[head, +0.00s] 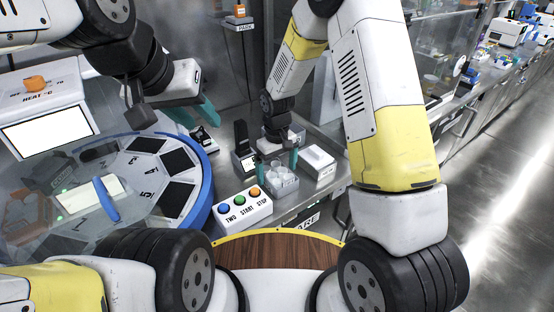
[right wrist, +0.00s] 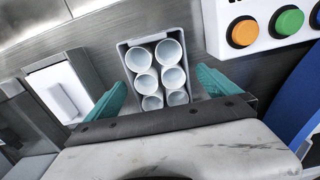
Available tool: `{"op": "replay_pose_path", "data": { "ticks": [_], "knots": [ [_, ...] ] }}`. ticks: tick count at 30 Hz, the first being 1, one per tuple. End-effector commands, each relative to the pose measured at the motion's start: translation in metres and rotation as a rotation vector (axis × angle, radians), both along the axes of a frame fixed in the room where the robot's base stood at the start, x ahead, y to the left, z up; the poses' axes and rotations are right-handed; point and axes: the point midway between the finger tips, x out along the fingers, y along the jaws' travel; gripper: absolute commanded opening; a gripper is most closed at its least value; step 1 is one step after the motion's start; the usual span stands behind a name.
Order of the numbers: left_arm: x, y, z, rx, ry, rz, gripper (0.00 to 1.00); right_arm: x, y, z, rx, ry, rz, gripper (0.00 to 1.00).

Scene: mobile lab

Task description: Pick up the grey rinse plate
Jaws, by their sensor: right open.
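The grey rinse plate (right wrist: 155,64) shows in the right wrist view as a small grey block with two rows of round white wells. In the head view the plate (head: 283,183) sits on the bench behind the button box. My right gripper (head: 277,163) is open above it. In the right wrist view its teal fingers (right wrist: 160,92) stand on either side of the plate's near end, apart from its walls as far as I can see. The near edge of the plate is hidden by the gripper body. My left gripper (head: 197,112) looks open and empty, above the far edge of the round deck.
A button box (head: 243,208) with blue, green and orange buttons stands close in front of the plate. A white lidded box (head: 318,163) is to its right. The blue-rimmed round deck (head: 207,180) lies left, with a white heater unit (head: 45,120) beyond.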

Motion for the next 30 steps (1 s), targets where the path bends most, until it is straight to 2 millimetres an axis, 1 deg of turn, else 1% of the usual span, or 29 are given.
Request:
{"op": "replay_pose_path", "data": {
  "ticks": [1, 4, 7, 12, 14, 15, 17, 18, 22, 23, 30],
  "knots": [
    [0.0, 0.0, 0.0, 0.0, 0.0, 0.0, 0.36, 0.0, 0.0, -0.008, -0.001, 0.002, 0.0, 1.0],
    [0.0, 0.0, 0.0, 0.0, 0.0, 0.0, 0.36, 0.0, 0.0, -0.017, 0.0, 0.0, 0.0, 1.0],
    [0.0, 0.0, 0.0, 0.0, 0.0, 0.0, 0.36, 0.0, 0.0, -0.021, 0.001, -0.001, 0.0, 1.0],
    [0.0, 0.0, 0.0, 0.0, 0.0, 0.0, 0.36, 0.0, 0.0, -0.02, 0.001, -0.002, 0.0, 1.0],
    [0.0, 0.0, 0.0, 0.0, 0.0, 0.0, 0.36, 0.0, 0.0, -0.02, 0.001, -0.002, 0.0, 0.9],
    [0.0, 0.0, 0.0, 0.0, 0.0, 0.0, 0.36, 0.0, 0.0, -0.02, 0.001, -0.002, 0.0, 0.82],
    [0.0, 0.0, 0.0, 0.0, 0.0, 0.0, 0.36, 0.0, 0.0, -0.02, 0.001, -0.002, 0.0, 0.71],
    [0.0, 0.0, 0.0, 0.0, 0.0, 0.0, 0.36, 0.0, 0.0, -0.02, 0.001, -0.002, 0.0, 0.63],
    [0.0, 0.0, 0.0, 0.0, 0.0, 0.0, 0.36, 0.0, 0.0, -0.02, 0.001, -0.002, 0.0, 0.37],
    [0.0, 0.0, 0.0, 0.0, 0.0, 0.0, 0.36, 0.0, 0.0, -0.02, 0.001, -0.002, 0.0, 0.34],
    [0.0, 0.0, 0.0, 0.0, 0.0, 0.0, 0.36, 0.001, 0.0, -0.017, 0.001, -0.003, -0.001, 0.34]
  ]
}}
